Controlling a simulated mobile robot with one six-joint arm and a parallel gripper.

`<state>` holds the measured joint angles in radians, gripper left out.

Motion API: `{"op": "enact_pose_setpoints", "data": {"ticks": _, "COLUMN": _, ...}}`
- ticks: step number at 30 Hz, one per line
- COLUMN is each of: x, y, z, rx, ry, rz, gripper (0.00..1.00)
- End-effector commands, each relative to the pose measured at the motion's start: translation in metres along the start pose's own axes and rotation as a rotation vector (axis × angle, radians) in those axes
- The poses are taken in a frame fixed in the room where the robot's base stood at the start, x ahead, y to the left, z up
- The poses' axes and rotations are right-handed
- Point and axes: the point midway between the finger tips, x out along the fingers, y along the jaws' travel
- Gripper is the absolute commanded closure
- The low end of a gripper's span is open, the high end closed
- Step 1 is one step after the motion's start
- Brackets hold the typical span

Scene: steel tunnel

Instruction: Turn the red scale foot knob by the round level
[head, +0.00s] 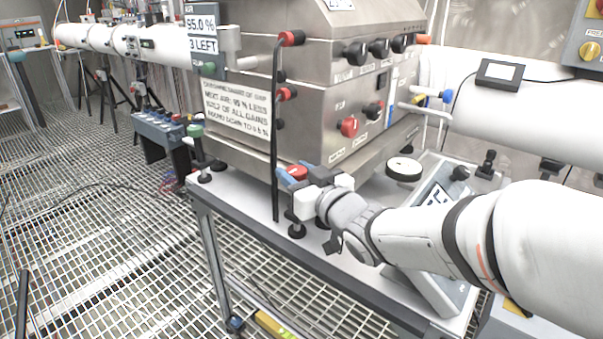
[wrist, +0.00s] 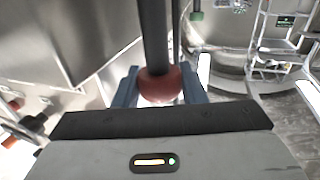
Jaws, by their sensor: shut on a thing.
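The red knob (head: 297,172) is at the near lower corner of the steel machine, above a black foot on the grey bench. My gripper (head: 295,179) is shut on it, with a blue finger on either side. In the wrist view the red knob (wrist: 160,86) sits between the two blue fingers, and a dark post runs up from it in the picture. The arm hides part of the bench behind. A white round dial with a black rim (head: 404,168), perhaps the round level, lies to the right of my gripper.
A thin black rod (head: 276,130) stands upright just left of my gripper. The steel machine (head: 300,100) is close behind, with black knobs and a red knob (head: 349,127). A green knob (head: 195,131) is at the left corner. Grated floor lies open at left.

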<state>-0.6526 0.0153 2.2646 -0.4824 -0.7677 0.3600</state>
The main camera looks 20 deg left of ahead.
Motion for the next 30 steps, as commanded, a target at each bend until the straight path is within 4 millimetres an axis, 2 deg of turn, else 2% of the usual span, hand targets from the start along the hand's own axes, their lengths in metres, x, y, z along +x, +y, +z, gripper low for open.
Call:
{"op": "enact_pose_setpoints", "data": {"ticks": 2, "x": 0.000, "y": -0.001, "z": -0.001, "rx": 0.002, "ry": 0.004, "rz": -0.001, "gripper": 0.85}}
{"op": "enact_pose_setpoints", "data": {"ticks": 3, "x": 0.000, "y": -0.001, "z": -0.001, "rx": 0.002, "ry": 0.004, "rz": -0.001, "gripper": 0.60}}
{"op": "enact_pose_setpoints", "data": {"ticks": 10, "x": 0.000, "y": 0.000, "z": -0.001, "rx": 0.001, "ry": 0.002, "rz": -0.001, "gripper": 0.42}}
{"op": "enact_pose_setpoints", "data": {"ticks": 19, "x": -0.005, "y": 0.000, "z": -0.001, "rx": 0.000, "ry": 0.002, "rz": 0.001, "gripper": 0.42}}
{"op": "enact_pose_setpoints", "data": {"ticks": 30, "x": -0.064, "y": 0.000, "z": -0.003, "rx": 0.000, "ry": 0.004, "rz": 0.002, "gripper": 0.42}}
